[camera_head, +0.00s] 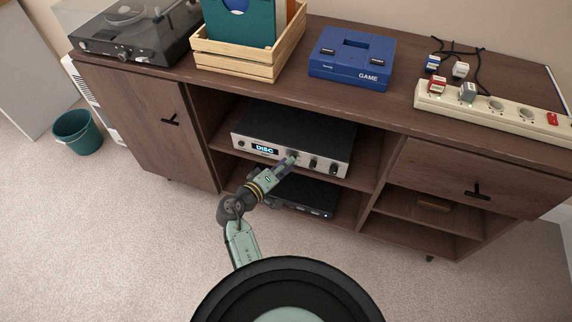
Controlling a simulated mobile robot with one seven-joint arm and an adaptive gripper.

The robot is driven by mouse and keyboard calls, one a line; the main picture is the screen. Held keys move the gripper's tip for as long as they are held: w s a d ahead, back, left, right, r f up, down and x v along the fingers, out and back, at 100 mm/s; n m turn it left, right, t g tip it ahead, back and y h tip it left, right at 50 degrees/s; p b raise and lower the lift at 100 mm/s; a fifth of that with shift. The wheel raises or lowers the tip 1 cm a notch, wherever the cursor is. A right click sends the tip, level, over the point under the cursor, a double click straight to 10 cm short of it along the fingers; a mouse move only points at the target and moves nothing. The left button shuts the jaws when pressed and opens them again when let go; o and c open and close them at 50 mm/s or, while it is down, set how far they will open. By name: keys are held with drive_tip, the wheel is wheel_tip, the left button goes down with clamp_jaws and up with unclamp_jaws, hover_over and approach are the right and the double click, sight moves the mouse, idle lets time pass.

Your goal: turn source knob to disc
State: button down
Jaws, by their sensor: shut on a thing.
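The amplifier (297,133) has a black top and a silver front panel. It sits on the upper shelf of the wooden cabinet's open middle bay. Its small display (265,149) reads "DISC" in blue. My gripper (291,161) reaches up to the front panel just right of the display and is shut on the source knob, which its fingers mostly hide. Two dark knobs (313,162) show to the right of the gripper, and a small dark control sits at the panel's left end.
A black box (308,196) lies on the shelf below, close behind my arm. The cabinet top (402,92) holds a turntable (135,32), a wooden crate (236,64), a blue game console (352,58) and a power strip (490,106). A green bin (77,132) stands left on open carpet.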

drive_tip(key=c, duration=1.5)
unclamp_jaws()
drive_tip(key=v, duration=1.2)
